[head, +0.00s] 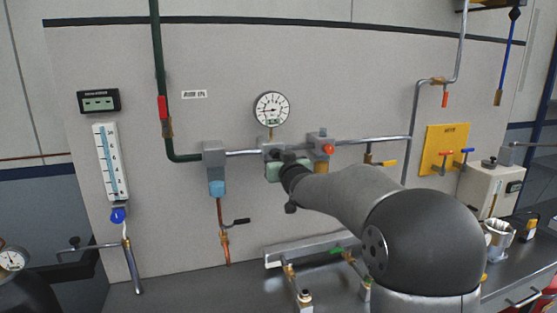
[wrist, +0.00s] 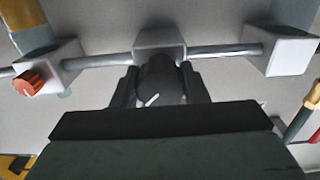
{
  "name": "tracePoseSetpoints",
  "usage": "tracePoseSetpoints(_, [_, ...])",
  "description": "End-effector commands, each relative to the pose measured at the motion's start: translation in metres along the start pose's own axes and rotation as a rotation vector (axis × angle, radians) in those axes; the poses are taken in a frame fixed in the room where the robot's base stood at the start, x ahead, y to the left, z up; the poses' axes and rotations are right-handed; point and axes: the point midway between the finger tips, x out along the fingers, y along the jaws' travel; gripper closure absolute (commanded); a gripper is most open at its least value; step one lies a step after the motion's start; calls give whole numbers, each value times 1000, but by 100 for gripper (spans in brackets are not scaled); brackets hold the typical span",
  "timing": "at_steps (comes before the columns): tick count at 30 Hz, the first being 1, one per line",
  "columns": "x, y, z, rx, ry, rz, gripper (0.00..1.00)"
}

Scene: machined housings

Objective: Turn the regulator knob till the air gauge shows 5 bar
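The air gauge (head: 271,109) is a round white dial above the pipe in the head view. Its needle appears to point left; the scale is too small to read. The regulator knob (wrist: 154,88) is black with a white pointer mark, which slants toward the upper right in the wrist view. It sits on a grey block (wrist: 159,44) on the pipe. My gripper (wrist: 161,82) has one dark finger on each side of the knob, with no clear gap showing, so it looks shut on it. In the head view my gripper (head: 275,170) and arm hide the knob.
An orange-red knob (head: 328,149) on a neighbouring block sits close to my gripper, also in the wrist view (wrist: 28,82). A blue-tipped filter unit (head: 216,187) hangs to the left. A yellow plate (head: 445,148) with small levers is to the right. A bench (head: 333,285) lies below.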

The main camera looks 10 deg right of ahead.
Motion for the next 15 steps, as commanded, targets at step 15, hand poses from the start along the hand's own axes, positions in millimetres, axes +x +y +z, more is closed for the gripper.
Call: tracePoseSetpoints(15, [0, 0, 1, 161, 0, 2, 82])
